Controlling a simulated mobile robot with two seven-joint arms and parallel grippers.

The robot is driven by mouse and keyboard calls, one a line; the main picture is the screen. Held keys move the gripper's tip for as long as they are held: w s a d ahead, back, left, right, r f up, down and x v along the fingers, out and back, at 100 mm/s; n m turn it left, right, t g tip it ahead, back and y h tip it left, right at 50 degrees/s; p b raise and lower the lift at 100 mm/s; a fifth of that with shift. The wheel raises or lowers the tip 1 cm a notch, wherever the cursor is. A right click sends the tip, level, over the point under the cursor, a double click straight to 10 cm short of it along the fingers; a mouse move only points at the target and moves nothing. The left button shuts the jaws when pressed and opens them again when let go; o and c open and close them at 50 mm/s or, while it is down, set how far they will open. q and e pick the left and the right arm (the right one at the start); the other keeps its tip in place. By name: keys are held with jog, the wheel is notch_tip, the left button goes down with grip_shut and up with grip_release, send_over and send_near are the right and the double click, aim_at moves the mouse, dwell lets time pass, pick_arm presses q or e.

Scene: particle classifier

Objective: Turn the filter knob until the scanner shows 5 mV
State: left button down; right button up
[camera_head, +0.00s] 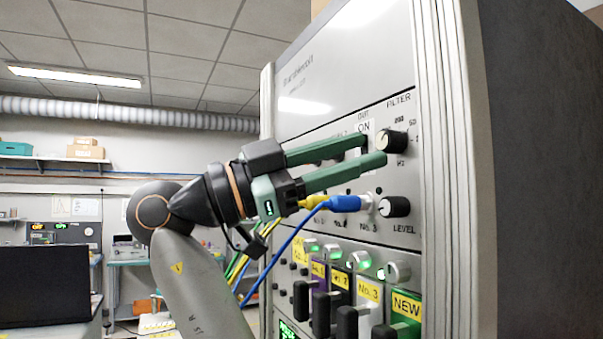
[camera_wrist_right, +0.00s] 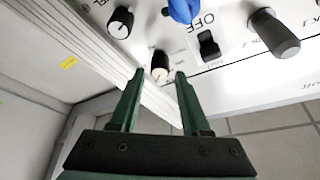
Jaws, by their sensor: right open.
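The black filter knob (camera_head: 391,141) sits at the upper right of the rack panel, below the FILTER label, with a scale in Hz. My right gripper (camera_head: 376,150) has green fingers, is open and reaches toward the knob from the left. In the right wrist view the filter knob (camera_wrist_right: 160,66) appears between the two fingertips (camera_wrist_right: 159,74). I cannot tell whether they touch it. No legible mV reading shows; a green display (camera_head: 288,331) is cut off at the bottom of the head view. My left gripper is not in view.
The ON/OFF switch (camera_wrist_right: 208,46) is close beside the filter knob. The level knob (camera_head: 395,207) and a blue plug (camera_head: 346,203) with its cable sit below. Several black levers stick out lower down. A bench with a dark monitor (camera_head: 44,286) stands at far left.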

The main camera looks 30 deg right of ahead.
jog(key=v, duration=1)
jog(key=shift+f, duration=0.1)
